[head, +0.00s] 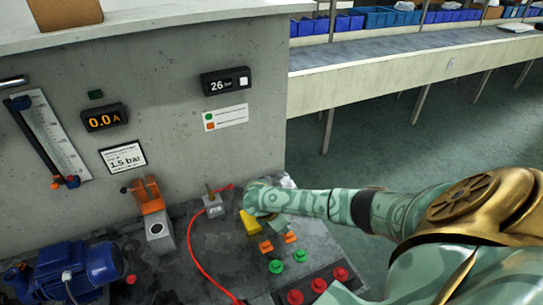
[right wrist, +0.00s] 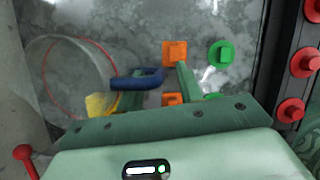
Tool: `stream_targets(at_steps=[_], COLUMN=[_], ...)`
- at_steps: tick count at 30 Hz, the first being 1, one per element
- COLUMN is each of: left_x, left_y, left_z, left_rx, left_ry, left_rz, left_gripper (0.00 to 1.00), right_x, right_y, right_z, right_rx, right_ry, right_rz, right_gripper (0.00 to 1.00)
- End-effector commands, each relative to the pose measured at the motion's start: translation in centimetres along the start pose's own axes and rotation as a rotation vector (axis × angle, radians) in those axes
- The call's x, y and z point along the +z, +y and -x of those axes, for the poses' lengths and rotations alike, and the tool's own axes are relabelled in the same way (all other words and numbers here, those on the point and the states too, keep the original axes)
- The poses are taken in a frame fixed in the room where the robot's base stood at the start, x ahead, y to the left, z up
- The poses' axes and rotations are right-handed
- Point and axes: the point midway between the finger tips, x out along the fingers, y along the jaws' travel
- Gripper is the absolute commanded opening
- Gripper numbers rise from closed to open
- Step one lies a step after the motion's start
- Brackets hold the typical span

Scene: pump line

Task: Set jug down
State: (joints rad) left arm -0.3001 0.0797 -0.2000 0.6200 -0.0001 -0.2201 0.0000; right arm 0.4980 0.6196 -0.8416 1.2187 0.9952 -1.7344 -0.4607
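In the head view my right gripper (head: 262,212) is over the bench's right part and the jug is not clearly visible. My left gripper is out of view.
A yellow part (head: 249,222) is beside my right gripper. Orange pieces (head: 265,246), green buttons (head: 275,266) and red buttons (head: 318,285) lie nearer. A toggle box (head: 213,205), red hose (head: 195,252), orange clamp (head: 150,195) and blue pump (head: 75,270) stand left.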

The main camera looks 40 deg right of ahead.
Motion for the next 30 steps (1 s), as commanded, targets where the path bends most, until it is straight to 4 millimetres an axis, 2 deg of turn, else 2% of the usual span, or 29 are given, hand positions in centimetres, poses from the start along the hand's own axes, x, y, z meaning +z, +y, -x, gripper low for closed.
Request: stream_targets(at_steps=[4,5,8,9,22,28,30], left_x=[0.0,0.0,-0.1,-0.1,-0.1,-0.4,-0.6], left_y=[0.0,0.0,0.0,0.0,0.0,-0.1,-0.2], left_z=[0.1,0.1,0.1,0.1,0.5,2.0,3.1], left_rx=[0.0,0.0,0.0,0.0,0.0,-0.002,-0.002], left_ry=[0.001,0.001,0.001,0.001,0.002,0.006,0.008], left_rz=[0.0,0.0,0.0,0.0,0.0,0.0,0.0], left_gripper=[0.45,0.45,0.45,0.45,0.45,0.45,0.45], right_x=[0.1,0.1,0.1,0.1,0.3,1.4,1.2], right_y=[0.0,0.0,0.0,0.0,0.1,0.1,-0.8], right_z=[0.1,0.1,0.1,0.1,0.8,3.5,5.0], right_rx=[0.001,0.001,0.001,0.001,0.002,0.003,0.002], right_ry=[0.0,0.0,0.0,0.0,0.001,0.002,0.003], right_rz=[0.0,0.0,0.0,0.0,-0.001,-0.002,0.002], right_gripper=[0.36,0.31,0.03,0.0,0.0,0.0,0.0])
